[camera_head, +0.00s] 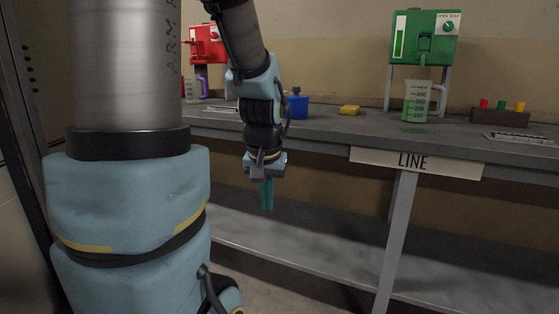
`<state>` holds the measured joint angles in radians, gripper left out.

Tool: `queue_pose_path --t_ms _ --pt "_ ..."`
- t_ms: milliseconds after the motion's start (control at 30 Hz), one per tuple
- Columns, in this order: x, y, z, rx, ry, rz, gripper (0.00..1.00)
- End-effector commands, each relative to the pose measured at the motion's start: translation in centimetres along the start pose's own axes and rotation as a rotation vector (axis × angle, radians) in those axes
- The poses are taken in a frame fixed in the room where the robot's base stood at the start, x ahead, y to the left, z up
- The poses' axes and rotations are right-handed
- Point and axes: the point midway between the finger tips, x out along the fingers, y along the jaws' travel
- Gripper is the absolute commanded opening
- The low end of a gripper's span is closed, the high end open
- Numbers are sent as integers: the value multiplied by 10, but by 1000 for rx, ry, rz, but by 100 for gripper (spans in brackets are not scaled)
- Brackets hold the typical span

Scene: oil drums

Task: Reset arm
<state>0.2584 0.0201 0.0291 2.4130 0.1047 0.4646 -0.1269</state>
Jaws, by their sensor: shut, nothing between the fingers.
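My gripper (267,195) hangs pointing down in front of the workbench, near the picture's middle. Its teal fingers are together with nothing between them. They are below the level of the bench top and apart from the bench. My arm comes down from the top of the picture, and its large near links fill the left side.
The grey workbench (330,127) has a LINE label (415,162) on its front edge. On it stand a green drum (424,38), a red drum (207,45), a measuring jug (418,101), a blue container (297,104), a yellow sponge (349,110) and a block with coloured caps (500,116). The lower shelf is clear.

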Motion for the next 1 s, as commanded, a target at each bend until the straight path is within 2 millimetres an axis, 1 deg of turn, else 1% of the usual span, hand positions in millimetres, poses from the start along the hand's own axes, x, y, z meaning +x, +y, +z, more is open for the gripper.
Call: queue_pose_path --t_ms 33,233,300,533,667,900,1000 --pt "7 -9 17 -26 -29 3 0" --pt "26 -29 76 -103 -118 24 0" --pt "7 -27 68 -94 -112 25 0" --pt "-31 -29 58 -93 -111 25 0" --pt "-61 -30 50 -93 -110 24 0" --pt "-135 -33 31 -92 -110 24 0" --pt "-164 -34 24 -92 -110 24 0"
